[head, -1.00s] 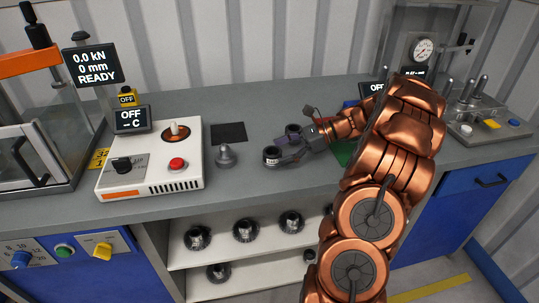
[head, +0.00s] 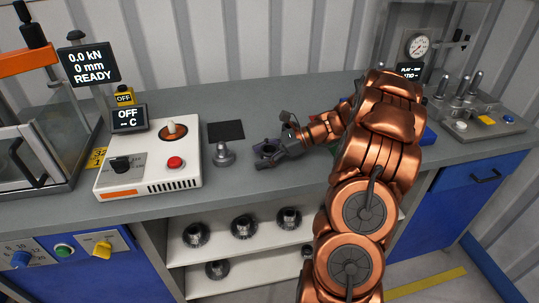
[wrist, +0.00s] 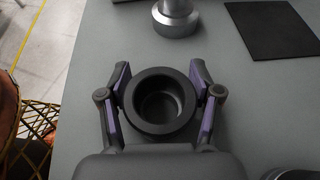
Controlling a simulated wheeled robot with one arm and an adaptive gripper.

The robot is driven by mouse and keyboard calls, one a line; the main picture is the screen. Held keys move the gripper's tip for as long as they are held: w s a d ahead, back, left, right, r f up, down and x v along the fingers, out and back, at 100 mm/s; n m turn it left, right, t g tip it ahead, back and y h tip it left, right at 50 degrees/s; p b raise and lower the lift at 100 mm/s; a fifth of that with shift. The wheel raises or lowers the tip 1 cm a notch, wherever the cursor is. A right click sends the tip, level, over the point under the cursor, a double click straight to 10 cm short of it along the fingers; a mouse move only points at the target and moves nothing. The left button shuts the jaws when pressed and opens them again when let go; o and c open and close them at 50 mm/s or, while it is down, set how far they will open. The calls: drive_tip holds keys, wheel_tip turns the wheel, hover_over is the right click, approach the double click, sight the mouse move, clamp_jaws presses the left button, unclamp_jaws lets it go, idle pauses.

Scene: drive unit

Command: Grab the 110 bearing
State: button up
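A dark ring-shaped bearing (wrist: 161,103) stands upright on the bench, its open bore facing up. It also shows in the head view (head: 266,149). No number can be read on it, so I cannot tell whether it is the 110. My gripper (wrist: 164,88) reaches around it, with a purple-padded finger on each side; it also shows in the head view (head: 268,156). The pads lie very close to the ring's sides, and I cannot tell whether they press on it. Another dark round part (wrist: 292,174) is cut off at the lower right of the wrist view.
A grey metal post (head: 222,155) stands just left of the ring, with a black mat (head: 226,130) behind. A white heater box (head: 150,160) is farther left. Several dark bearings, one of them here (head: 243,226), sit on the shelves (head: 225,249) below.

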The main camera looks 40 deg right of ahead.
drive_tip(key=c, duration=1)
drive_tip(key=shift+r, duration=0.1)
